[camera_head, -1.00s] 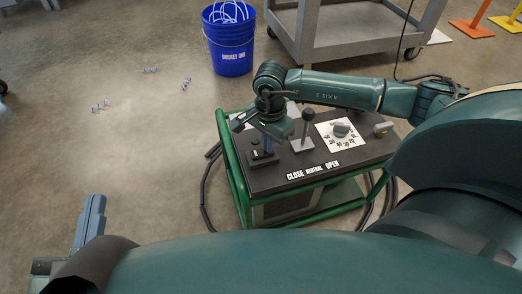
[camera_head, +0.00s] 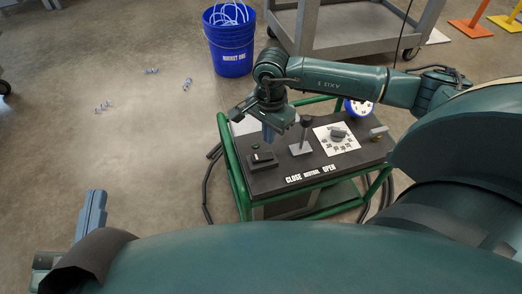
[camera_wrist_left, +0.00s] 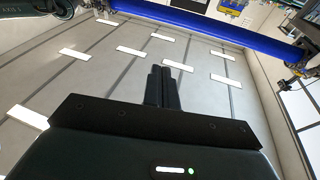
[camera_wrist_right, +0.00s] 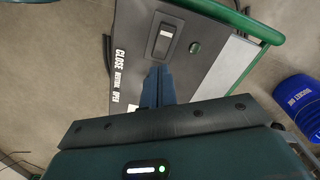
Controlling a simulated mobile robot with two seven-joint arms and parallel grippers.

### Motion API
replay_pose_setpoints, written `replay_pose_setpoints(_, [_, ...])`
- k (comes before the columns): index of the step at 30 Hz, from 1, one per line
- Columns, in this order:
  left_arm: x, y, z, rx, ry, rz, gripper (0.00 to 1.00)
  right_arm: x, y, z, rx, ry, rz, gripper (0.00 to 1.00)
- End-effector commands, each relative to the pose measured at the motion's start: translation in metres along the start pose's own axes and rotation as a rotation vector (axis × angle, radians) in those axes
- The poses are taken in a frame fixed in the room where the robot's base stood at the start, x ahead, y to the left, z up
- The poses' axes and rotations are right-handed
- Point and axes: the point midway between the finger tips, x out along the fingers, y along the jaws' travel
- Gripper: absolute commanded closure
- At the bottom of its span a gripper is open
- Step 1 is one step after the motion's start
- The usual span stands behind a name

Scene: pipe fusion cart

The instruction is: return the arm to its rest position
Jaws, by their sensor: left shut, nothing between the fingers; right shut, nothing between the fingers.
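My right gripper (camera_head: 270,136) is shut and empty. It points down above the cart's dark control panel (camera_head: 285,178), beside the black lever (camera_head: 304,130) and above the rocker switch (camera_head: 262,160). In the right wrist view its closed fingers (camera_wrist_right: 158,88) show over the panel, apart from the rocker switch (camera_wrist_right: 165,42). My left gripper (camera_head: 92,212) is at the lower left over bare floor, with nothing in it. In the left wrist view its fingers (camera_wrist_left: 161,88) are together and point up toward the ceiling.
The cart has a green frame (camera_head: 233,176) and a dial (camera_head: 338,133) on its panel. A gauge (camera_head: 360,106) stands behind. A blue bucket (camera_head: 229,45) and a grey trolley (camera_head: 350,30) stand further back. Small metal pieces (camera_head: 104,107) lie on the floor. The left floor is mostly clear.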

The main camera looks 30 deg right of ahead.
Motion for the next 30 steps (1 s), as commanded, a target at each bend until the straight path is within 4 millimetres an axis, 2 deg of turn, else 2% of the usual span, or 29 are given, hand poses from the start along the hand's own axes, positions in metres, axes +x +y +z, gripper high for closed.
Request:
replay_pose_setpoints(1, [0.001, -0.001, -0.006, 0.000, 0.001, 0.000, 1.00, -0.007, 0.000, 0.000, 0.000, 0.000, -0.001, 1.00])
replay_pose_setpoints(4, [0.002, -0.001, -0.009, 0.001, 0.001, 0.000, 1.00, -0.012, 0.000, 0.000, 0.000, 0.000, -0.001, 1.00])
replay_pose_setpoints(19, [0.002, -0.001, -0.008, 0.001, 0.001, -0.001, 1.00, -0.012, 0.000, 0.000, 0.000, 0.000, 0.000, 1.00])
replay_pose_setpoints(22, [0.003, -0.002, -0.011, 0.000, -0.005, -0.002, 1.00, -0.014, 0.001, 0.008, 0.004, -0.029, -0.001, 1.00])
replay_pose_setpoints(23, [0.004, -0.002, -0.012, -0.001, -0.011, -0.003, 1.00, -0.015, 0.001, 0.015, 0.008, -0.055, -0.001, 1.00])
replay_pose_setpoints(26, [0.007, -0.005, -0.020, -0.004, -0.044, -0.010, 1.00, -0.025, 0.004, 0.057, 0.042, -0.210, -0.004, 1.00])
replay_pose_setpoints(29, [0.011, -0.009, -0.029, -0.010, -0.098, -0.021, 1.00, -0.049, 0.010, 0.121, 0.129, -0.468, 0.010, 1.00])
replay_pose_setpoints(30, [0.013, -0.011, -0.032, -0.013, -0.123, -0.027, 1.00, -0.063, 0.012, 0.149, 0.181, -0.589, 0.023, 1.00])
